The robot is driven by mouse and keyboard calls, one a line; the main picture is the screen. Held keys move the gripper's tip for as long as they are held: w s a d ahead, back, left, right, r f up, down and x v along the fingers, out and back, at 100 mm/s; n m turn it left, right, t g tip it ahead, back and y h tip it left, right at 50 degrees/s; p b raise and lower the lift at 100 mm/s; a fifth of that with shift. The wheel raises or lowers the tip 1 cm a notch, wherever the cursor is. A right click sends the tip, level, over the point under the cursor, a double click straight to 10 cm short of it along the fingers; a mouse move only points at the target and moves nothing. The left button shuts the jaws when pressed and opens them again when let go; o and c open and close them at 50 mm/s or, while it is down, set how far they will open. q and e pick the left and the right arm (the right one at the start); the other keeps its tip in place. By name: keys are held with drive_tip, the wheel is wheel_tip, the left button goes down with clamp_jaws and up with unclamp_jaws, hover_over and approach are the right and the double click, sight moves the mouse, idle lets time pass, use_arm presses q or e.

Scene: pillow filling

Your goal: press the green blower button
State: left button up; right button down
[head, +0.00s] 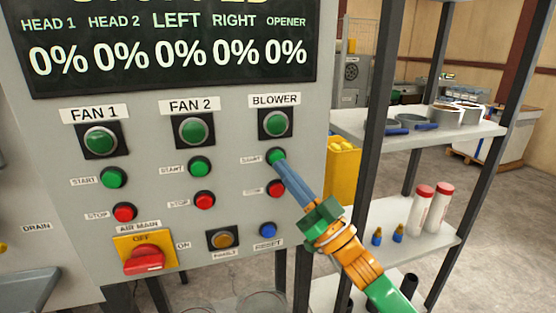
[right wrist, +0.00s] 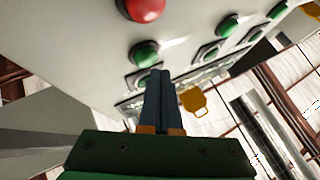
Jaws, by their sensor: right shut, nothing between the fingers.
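The small green START button (head: 276,156) of the BLOWER column is on the grey control panel (head: 225,140). Above it is a larger green round light or button (head: 275,123) under the BLOWER label. My right gripper (head: 281,166) is shut and empty, its blue fingertips at the lower right edge of the START button. In the right wrist view the shut fingertips (right wrist: 160,73) are just beside a green button (right wrist: 145,53); whether they touch it I cannot tell. My left gripper is not in view.
A red STOP button (head: 276,188) lies just below, partly beside my fingers. A blue button (head: 267,230) and a red-and-yellow AIR MAIN switch (head: 145,256) are lower on the panel. A shelf rack (head: 425,126) with bottles stands to the right.

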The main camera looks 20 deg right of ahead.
drive_tip(key=shift+w, duration=0.3)
drive_tip(key=shift+w, duration=0.5)
idle(0.6)
drive_tip(key=shift+s, duration=0.9)
drive_tip(key=s+p, duration=0.2)
drive_tip(key=s, duration=0.3)
drive_tip(key=shift+d, duration=0.1)
idle(0.6)
